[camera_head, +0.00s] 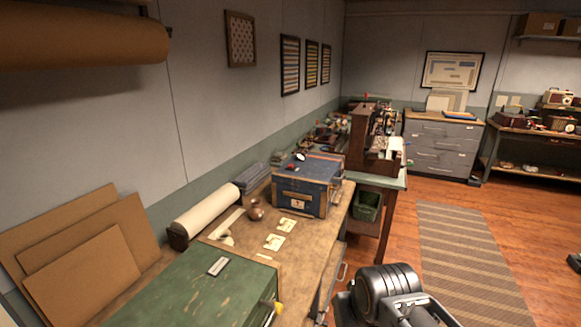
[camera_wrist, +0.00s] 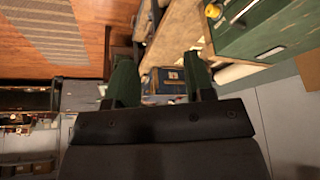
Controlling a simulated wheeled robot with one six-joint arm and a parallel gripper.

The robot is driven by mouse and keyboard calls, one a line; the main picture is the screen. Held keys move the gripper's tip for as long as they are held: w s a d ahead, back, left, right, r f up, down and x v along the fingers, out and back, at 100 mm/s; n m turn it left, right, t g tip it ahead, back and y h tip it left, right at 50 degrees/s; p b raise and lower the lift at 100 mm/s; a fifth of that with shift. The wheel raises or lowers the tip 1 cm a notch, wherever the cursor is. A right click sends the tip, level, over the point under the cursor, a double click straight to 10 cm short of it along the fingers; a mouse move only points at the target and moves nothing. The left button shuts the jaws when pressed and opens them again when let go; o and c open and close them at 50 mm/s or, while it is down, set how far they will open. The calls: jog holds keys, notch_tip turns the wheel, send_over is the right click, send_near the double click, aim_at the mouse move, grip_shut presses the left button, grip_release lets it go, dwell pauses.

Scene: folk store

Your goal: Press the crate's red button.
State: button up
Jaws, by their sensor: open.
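A blue crate (camera_head: 303,191) with wooden edges and a pale label stands on the workbench (camera_head: 318,240). A small red spot (camera_head: 292,168) shows on its top, beside a round white-and-black piece (camera_head: 300,156); it looks like the button, but is too small to be sure. A green crate (camera_head: 190,290) stands nearer on the same bench. In the wrist view, which is upside down, my gripper (camera_wrist: 162,78) is open and empty. The blue crate (camera_wrist: 173,88) shows beyond and between its fingers, well apart from them. The button cannot be made out there.
Pale cards (camera_head: 280,233), a brown jug (camera_head: 256,210) and a paper roll (camera_head: 207,209) lie between the crates. Cardboard sheets (camera_head: 85,265) lean on the wall at left. A striped rug (camera_head: 460,255) covers open floor at right.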

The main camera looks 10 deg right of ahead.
grip_shut()
dwell(1.3)
